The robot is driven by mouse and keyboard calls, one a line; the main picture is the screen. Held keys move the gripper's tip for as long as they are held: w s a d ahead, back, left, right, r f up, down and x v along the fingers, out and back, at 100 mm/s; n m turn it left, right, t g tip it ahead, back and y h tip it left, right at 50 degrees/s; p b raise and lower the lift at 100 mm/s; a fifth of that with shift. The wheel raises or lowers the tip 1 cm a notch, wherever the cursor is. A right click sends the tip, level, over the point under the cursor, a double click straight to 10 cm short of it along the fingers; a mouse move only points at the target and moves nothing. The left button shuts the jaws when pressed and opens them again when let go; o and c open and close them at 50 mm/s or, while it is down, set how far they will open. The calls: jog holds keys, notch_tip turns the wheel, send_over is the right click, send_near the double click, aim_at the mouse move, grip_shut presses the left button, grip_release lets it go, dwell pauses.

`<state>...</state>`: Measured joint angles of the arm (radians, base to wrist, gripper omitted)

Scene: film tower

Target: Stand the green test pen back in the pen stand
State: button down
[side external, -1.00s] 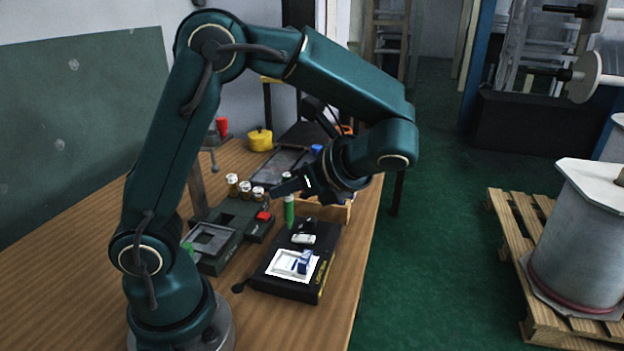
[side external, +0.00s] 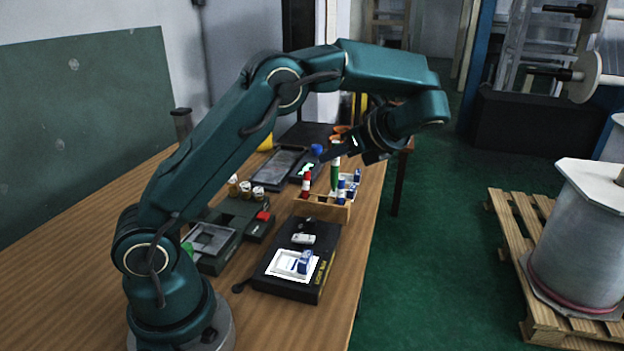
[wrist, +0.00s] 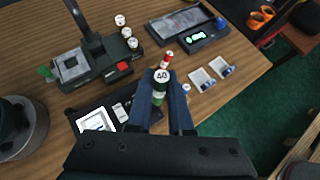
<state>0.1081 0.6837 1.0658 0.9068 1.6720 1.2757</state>
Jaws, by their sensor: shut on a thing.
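The green test pen (side external: 335,177) is held upright by my gripper (side external: 334,157). In the wrist view the pen (wrist: 159,94) stands between the two fingers of my gripper (wrist: 161,80), its round end marked with a number. The wooden pen stand (side external: 322,211) is below it, with a red pen (side external: 306,184) and a blue pen (side external: 341,190) standing in it. The green pen's lower end is at or just above the stand, between these two; I cannot tell whether it is in a hole. In the wrist view my fingers hide most of the stand.
A black box (side external: 323,270) with a white framed item lies in front of the stand. A dark green device (side external: 236,217) with a red button is to the left. Small white trays (wrist: 202,80) with blue items lie beside the stand, near the table edge.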

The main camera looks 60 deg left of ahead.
jog(key=w+a+f+n+g, duration=0.1)
jog(key=w+a+f, duration=0.1)
jog(key=a+f, duration=0.3)
jog(key=shift+a+f+n+g, duration=0.3)
jog(key=shift+a, duration=1)
jog(key=shift+f, duration=0.4)
jog(key=shift+f, duration=0.35)
jog(key=shift+f, duration=0.65)
dwell(0.5)
jog(key=shift+f, duration=0.4)
jog(key=shift+f, duration=0.15)
